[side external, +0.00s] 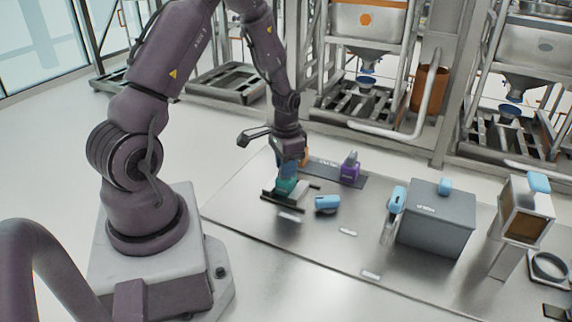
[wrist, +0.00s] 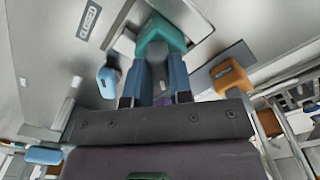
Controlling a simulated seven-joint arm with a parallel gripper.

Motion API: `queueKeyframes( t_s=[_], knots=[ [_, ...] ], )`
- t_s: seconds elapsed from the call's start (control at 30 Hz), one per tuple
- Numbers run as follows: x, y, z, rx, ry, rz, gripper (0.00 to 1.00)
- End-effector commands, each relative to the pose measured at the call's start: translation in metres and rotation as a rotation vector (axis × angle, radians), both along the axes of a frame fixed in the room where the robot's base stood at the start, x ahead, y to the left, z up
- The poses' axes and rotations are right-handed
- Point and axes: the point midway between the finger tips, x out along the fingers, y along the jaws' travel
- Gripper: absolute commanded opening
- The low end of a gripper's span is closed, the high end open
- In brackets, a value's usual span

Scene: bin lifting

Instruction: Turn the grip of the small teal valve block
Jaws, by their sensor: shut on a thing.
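The small teal valve block (side external: 284,188) sits on a dark base plate at the near left of the metal table. In the wrist view, the teal block (wrist: 163,35) is at top centre, and its grey grip (wrist: 157,52) stands between my fingers. My gripper (side external: 289,169) points down over the block. In the wrist view, my gripper's (wrist: 158,66) two blue fingers are shut on the grey grip from both sides. In the side view my gripper hides the grip, so its turn angle cannot be told there.
A light-blue piece (side external: 327,204) lies close to the right of the teal block. An orange block (wrist: 230,76) and a purple block (side external: 350,170) stand just behind. A grey box (side external: 437,222) with blue handles is farther right. The table between has free room.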

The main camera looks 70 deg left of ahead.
Motion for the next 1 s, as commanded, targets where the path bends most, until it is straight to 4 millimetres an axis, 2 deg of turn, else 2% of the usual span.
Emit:
queueKeyframes(
  t_s=[0.5, 0.8, 1.0],
  knots=[
    [0.0004, -0.0003, 0.0002, 0.000, 0.000, 0.459, 0.00],
    [0.0001, -0.0001, 0.0001, 0.000, 0.000, 0.623, 0.00],
    [0.0001, -0.0001, 0.0001, 0.000, 0.000, 0.672, 0.00]
  ],
)
